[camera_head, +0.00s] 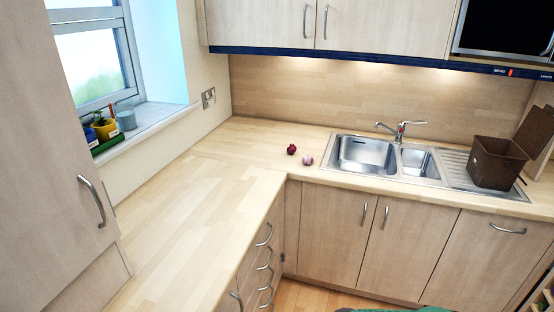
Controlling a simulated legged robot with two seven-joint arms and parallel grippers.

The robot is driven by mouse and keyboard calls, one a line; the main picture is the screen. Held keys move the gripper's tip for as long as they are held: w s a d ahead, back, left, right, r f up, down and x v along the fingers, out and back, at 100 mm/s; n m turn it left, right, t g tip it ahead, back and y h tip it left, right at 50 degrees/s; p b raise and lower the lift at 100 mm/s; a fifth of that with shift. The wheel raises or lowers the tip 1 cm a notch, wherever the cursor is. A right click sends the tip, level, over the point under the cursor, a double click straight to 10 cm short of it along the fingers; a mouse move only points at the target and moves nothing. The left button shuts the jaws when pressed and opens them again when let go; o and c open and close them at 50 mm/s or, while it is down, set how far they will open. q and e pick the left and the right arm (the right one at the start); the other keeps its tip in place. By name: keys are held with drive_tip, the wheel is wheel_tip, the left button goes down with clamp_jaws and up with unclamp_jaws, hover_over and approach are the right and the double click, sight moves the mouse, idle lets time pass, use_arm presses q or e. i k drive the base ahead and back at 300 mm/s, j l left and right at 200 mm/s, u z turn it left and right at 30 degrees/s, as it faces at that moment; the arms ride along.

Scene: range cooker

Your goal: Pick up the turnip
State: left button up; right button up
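A small round vegetable, pale pink and purple, looks like the turnip (307,160). It lies on the wooden countertop (190,210) near the inner corner, just left of the sink. A darker red-purple round vegetable (291,149) lies close behind it to the left; it looks like an onion or beet, too small to be sure. Neither of my grippers shows in the head view, and nothing is touching either vegetable.
A steel double sink (365,155) with a tap (401,130) is right of the vegetables. A brown basket (496,163) stands on the drainboard. Upper cabinets (370,25) overhang the back counter. A tall cabinet (55,150) stands at left. The left counter is clear.

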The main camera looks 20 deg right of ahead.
sight(307, 160)
drive_tip(key=i+l+u, duration=0.25)
drive_tip(key=l+u, duration=0.5)
drive_tip(key=i+l, duration=0.05)
drive_tip(key=l, duration=0.05)
